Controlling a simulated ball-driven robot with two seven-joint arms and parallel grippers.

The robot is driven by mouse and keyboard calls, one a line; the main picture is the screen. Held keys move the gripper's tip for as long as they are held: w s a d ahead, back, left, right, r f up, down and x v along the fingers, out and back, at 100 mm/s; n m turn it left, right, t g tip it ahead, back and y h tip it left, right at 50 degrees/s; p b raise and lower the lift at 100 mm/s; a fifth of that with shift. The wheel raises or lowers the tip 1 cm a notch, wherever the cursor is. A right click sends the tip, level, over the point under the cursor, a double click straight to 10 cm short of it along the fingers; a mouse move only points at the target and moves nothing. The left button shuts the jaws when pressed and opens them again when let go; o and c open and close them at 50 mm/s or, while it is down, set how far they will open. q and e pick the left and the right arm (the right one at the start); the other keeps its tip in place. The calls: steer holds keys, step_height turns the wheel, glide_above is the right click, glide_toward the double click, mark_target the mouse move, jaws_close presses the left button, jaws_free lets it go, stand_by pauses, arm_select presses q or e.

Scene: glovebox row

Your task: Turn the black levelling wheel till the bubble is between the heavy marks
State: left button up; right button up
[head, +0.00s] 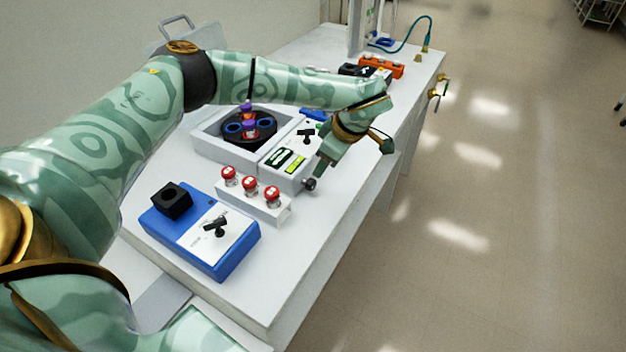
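The black levelling wheel (309,184) sticks out at the front right corner of a white and grey instrument (268,177). A yellow-green level vial (294,165) lies on the instrument's top. The bubble and its marks are too small to make out. My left gripper (318,174) reaches down from the upper right, with its fingertips right beside the wheel. The fingers overlap in this view, so I cannot tell if they are open, shut or touching the wheel. My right gripper is out of view.
A rack with red-capped vials (250,186) stands just in front of the instrument. A blue box (225,255) with a black block and lever is nearer. A black rotor (262,135) sits behind. Orange block (383,66) is at the far end. Bench's right edge is close.

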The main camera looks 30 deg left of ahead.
arm_select(q)
glide_above(313, 182)
steer(key=d, duration=0.3)
step_height(313, 182, down, 5)
steer(key=shift+s+a+r+b, duration=0.1)
steer(key=shift+b, duration=0.35)
steer(key=x, duration=0.2)
steer(key=b+x, duration=0.1)
steer(key=x, duration=0.1)
steer(key=shift+a+f, duration=0.2)
steer(key=shift+a, duration=0.15)
steer(key=shift+a+f, duration=0.1)
steer(key=shift+f, duration=0.3)
steer(key=shift+a, duration=0.15)
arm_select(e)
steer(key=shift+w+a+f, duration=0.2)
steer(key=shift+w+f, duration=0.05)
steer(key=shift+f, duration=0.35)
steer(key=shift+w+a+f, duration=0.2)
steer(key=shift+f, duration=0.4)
arm_select(q)
steer(key=c, duration=1)
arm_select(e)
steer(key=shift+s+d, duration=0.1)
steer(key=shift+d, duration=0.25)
